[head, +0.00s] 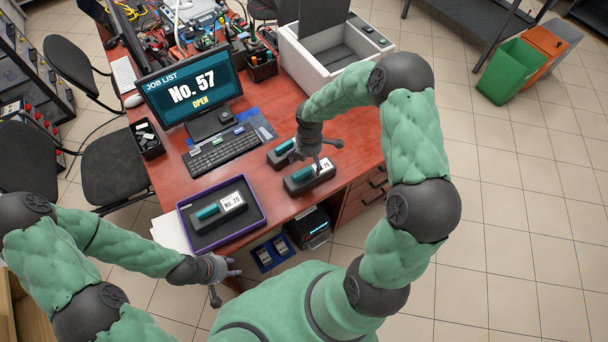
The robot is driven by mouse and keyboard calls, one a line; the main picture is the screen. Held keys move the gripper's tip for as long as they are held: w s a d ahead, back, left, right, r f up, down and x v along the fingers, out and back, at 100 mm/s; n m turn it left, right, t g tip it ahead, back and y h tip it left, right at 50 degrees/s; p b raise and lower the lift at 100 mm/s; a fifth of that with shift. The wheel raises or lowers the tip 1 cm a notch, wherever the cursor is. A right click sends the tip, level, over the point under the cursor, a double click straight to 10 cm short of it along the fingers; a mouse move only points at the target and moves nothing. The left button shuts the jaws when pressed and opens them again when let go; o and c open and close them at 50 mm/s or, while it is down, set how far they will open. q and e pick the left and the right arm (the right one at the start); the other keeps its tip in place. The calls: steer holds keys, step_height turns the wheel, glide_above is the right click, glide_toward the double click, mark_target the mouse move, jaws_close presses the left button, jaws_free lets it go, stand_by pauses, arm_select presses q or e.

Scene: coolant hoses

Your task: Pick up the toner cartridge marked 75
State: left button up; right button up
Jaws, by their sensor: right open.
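A dark toner cartridge (299,184) with a teal strip lies on the red desk near its front right edge. Its white label reads 75, with the part before that hidden by my finger. A similar cartridge (207,213) labelled No. 75 lies in a purple-rimmed tray (236,236) to the left. A third cartridge (277,158) lies just behind the first, its label hidden. My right gripper (328,154) is open and points down over the label end of the first cartridge; I cannot tell if they touch. My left gripper (226,284) looks open and empty in front of the desk.
A monitor (190,90) reads "Job list No. 57 open". A keyboard (220,150), a small black box (147,140) and an open white machine (330,50) stand on the desk (262,195). Drawers and a dark device (308,228) are below.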

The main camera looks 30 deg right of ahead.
mark_target(308, 170)
step_height(308, 170, down, 8)
steer(key=shift+w+a+b, duration=0.1)
steer(key=shift+w+b, duration=0.05)
steer(key=shift+b, duration=0.55)
steer(key=shift+r, duration=0.1)
steer(key=c, duration=1.4)
